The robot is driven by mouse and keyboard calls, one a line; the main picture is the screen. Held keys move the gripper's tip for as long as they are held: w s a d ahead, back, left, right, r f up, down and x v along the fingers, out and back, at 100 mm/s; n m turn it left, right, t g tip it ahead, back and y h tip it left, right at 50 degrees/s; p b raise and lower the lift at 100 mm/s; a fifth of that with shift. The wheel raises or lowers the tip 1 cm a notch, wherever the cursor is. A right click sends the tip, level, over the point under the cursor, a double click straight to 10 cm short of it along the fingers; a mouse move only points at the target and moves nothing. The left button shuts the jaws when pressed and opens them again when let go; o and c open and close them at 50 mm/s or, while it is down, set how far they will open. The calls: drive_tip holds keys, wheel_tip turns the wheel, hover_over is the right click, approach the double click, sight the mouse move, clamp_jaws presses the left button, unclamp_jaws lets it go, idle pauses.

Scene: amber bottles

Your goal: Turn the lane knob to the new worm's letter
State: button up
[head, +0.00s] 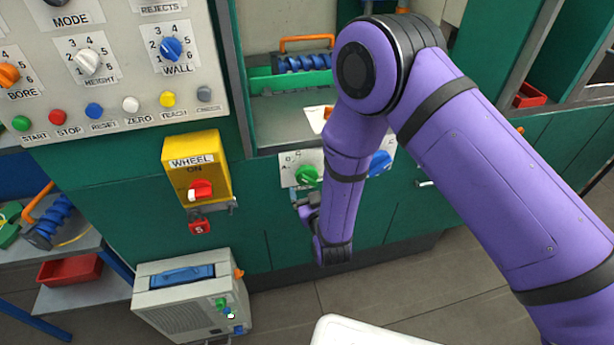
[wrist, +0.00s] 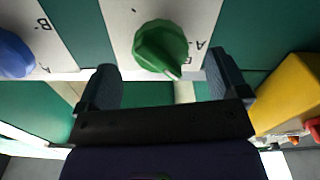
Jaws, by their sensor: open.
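A green knob (head: 308,175) sits on a pale lettered plate on the lower green front. It shows large in the wrist view (wrist: 160,46), its white mark toward the lower right there. A blue knob (head: 379,163) is on a like plate to its right. The letters are too small or cut off to read a setting surely. My gripper (wrist: 165,85) is open, its two fingers apart on either side of the green knob's line, not visibly touching it. A blue worm (head: 303,62) with an orange handle lies in the recess above. I cannot tell which knob is the lane knob.
A yellow WHEEL box (head: 197,165) with a red knob and red lock is left of the green knob. The control panel (head: 110,85) is above it. A grey case (head: 190,295) stands on the floor. Another blue worm (head: 52,217) is on the left shelf.

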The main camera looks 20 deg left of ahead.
sight(309, 184)
drive_tip(key=shift+x, duration=2.6)
drive_tip(key=c, duration=0.9)
drive_tip(key=shift+s+m, duration=0.1)
drive_tip(key=shift+m, duration=2.9)
drive_tip(key=o, duration=0.9)
